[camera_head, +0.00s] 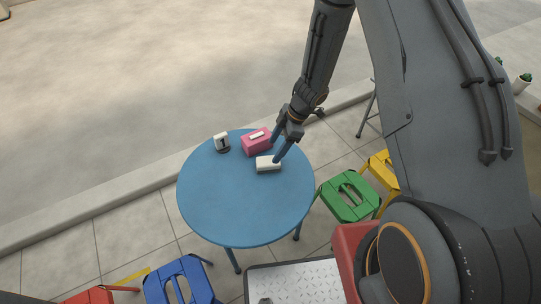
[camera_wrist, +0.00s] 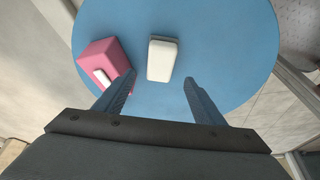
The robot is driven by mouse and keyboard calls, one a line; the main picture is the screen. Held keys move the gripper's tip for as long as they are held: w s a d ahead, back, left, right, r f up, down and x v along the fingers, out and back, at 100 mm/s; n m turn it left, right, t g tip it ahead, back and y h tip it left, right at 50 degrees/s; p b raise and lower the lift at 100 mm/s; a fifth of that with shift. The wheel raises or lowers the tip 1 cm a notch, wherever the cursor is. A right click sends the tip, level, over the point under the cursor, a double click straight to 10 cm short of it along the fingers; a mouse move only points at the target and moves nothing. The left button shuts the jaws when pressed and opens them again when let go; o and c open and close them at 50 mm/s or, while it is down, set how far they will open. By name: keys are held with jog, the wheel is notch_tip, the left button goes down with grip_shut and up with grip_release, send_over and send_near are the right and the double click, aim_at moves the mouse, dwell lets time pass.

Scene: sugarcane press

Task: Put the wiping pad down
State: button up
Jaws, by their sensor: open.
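The white wiping pad (camera_head: 268,164) lies flat on the round blue table (camera_head: 240,212), near its far edge. In the wrist view the pad (camera_wrist: 162,59) lies on the tabletop (camera_wrist: 222,40) ahead of my fingers, between their lines, a little left of centre. My gripper (camera_head: 276,148) is open and empty, just beside the pad at the table's far right edge. In the wrist view the two fingers (camera_wrist: 152,90) are spread wide, with clear blue tabletop between them. I cannot tell how high the fingertips are above the table.
A pink box (camera_head: 256,142) with a white top piece stands close behind the pad; it also shows in the wrist view (camera_wrist: 103,58). A small white-and-dark item (camera_head: 221,143) stands left of it. Green (camera_head: 348,197), yellow (camera_head: 381,170) and blue (camera_head: 178,281) stools surround the table. The near tabletop is clear.

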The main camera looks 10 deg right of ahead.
jog(key=w+d+r+m+t+h, duration=0.1)
jog(key=w+d+r+m+t, duration=0.15)
jog(key=r, duration=0.45)
jog(key=w+d+r+m+t+h, duration=0.1)
jog(key=w+d+r+m+t, duration=0.15)
jog(key=r, duration=0.35)
jog(key=s+d+r+m+h, duration=0.3)
jog(key=d+r+m, duration=0.2)
jog(key=d+r, duration=0.25)
jog(key=s+a+r+m+g, duration=0.1)
jog(key=s+r+m+g, duration=0.1)
jog(key=s, duration=0.9)
jog(key=s+a+r+m+g, duration=0.2)
jog(key=s+r+m, duration=0.3)
jog(key=s, duration=0.7)
jog(key=shift+r+m+g+y, duration=0.2)
jog(key=shift+m+g+y, duration=0.1)
jog(key=shift+m+g, duration=0.25)
jog(key=shift+a+r, duration=0.15)
